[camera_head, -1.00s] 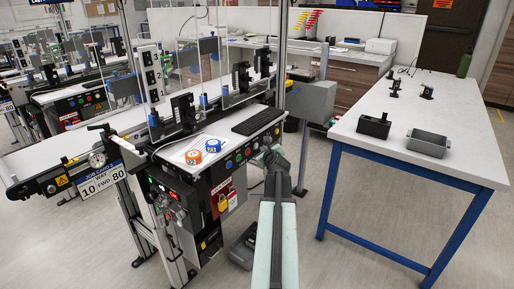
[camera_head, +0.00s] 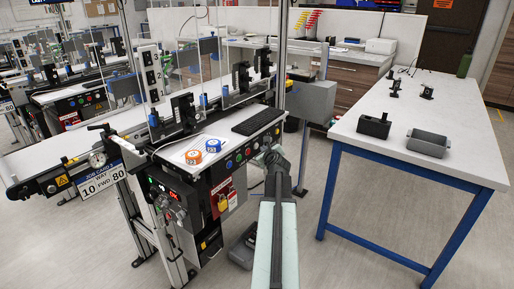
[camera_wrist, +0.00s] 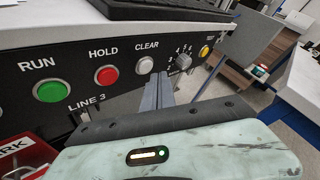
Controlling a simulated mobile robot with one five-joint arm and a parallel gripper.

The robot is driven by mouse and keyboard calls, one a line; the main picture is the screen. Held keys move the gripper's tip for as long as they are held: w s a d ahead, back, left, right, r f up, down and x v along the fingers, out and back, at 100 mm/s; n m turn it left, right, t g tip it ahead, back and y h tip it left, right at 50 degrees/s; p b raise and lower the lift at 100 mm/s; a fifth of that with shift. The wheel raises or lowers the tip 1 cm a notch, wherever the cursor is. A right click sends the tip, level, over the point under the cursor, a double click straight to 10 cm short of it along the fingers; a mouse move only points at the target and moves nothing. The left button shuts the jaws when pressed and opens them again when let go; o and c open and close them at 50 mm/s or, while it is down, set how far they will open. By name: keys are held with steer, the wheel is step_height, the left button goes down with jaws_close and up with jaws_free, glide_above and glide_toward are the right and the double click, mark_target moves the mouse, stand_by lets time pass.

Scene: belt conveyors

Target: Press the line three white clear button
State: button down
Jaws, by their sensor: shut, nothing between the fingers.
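The white CLEAR button (camera_wrist: 145,65) is on the dark LINE 3 panel (camera_wrist: 70,75) in the wrist view, below its printed label. The red HOLD button (camera_wrist: 107,75) and the green RUN button (camera_wrist: 51,90) sit to its left. My gripper (camera_wrist: 160,82) is shut and empty. In the picture its fingertips lie just below and to the right of the white button; I cannot tell whether they touch the panel. In the head view my gripper (camera_head: 268,152) is beside the front of the control panel, and the white button is too small to tell there.
A selector knob (camera_wrist: 183,62) and a yellow button (camera_wrist: 204,51) are to the right of the white button. A keyboard (camera_head: 258,121) and two round tags, orange (camera_head: 193,157) and blue (camera_head: 213,145), lie on the shelf above. A white-topped table (camera_head: 400,105) stands at right.

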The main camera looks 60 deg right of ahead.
steer(key=shift+w, duration=0.15)
stand_by(0.7)
steer(key=shift+w, duration=0.3)
steer(key=shift+w, duration=0.35)
stand_by(0.5)
stand_by(0.3)
steer(key=shift+s, duration=0.8)
steer(key=shift+s, duration=2.5)
